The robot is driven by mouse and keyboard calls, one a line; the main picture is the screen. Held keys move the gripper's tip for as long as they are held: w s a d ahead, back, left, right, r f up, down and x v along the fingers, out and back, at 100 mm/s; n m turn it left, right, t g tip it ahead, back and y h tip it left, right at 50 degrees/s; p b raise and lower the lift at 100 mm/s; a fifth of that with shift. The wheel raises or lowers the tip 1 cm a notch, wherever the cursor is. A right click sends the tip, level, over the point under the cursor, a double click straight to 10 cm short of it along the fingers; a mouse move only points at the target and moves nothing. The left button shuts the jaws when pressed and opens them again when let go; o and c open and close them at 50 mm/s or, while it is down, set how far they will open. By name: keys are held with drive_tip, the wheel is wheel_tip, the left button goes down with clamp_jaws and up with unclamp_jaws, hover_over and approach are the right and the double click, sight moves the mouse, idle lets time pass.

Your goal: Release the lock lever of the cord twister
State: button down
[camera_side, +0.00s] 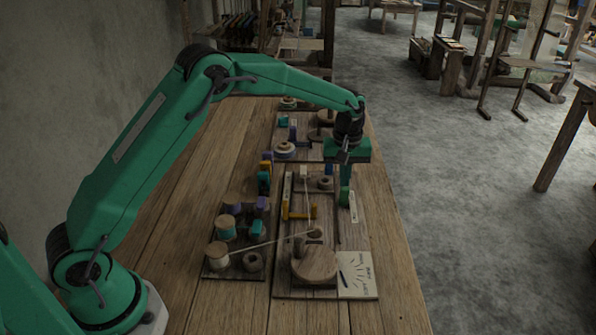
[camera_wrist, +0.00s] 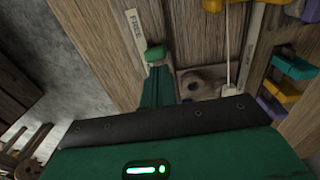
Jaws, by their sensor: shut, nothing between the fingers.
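The cord twister is a wooden board (camera_side: 283,283) with a round wooden disc (camera_side: 314,263), a pale cord and small posts. In the wrist view the knob (camera_wrist: 155,54) is by a strip reading "FREE" (camera_wrist: 136,27). My gripper (camera_side: 346,181) points down right at the knob, its fingers (camera_wrist: 158,75) shut with nothing between them. The fingertips seem to touch or nearly touch the knob; I cannot tell which. The lever's lower part is hidden.
A yellow-orange bar (camera_side: 299,215) and another pale strip (camera_side: 287,189) are on the board's left side. Spools stand on a board (camera_side: 216,271) to the left. A paper note (camera_side: 357,278) lies at the front right. Bare tabletop (camera_side: 383,238) lies right of the twister.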

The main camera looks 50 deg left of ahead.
drive_tip(key=shift+s, duration=0.1)
idle(0.3)
drive_tip(key=shift+s+d+f, duration=0.35)
drive_tip(key=shift+s+d, duration=0.5)
drive_tip(key=shift+w+a+f, duration=0.15)
drive_tip(key=shift+w+a, duration=0.55)
drive_tip(key=shift+w, duration=0.05)
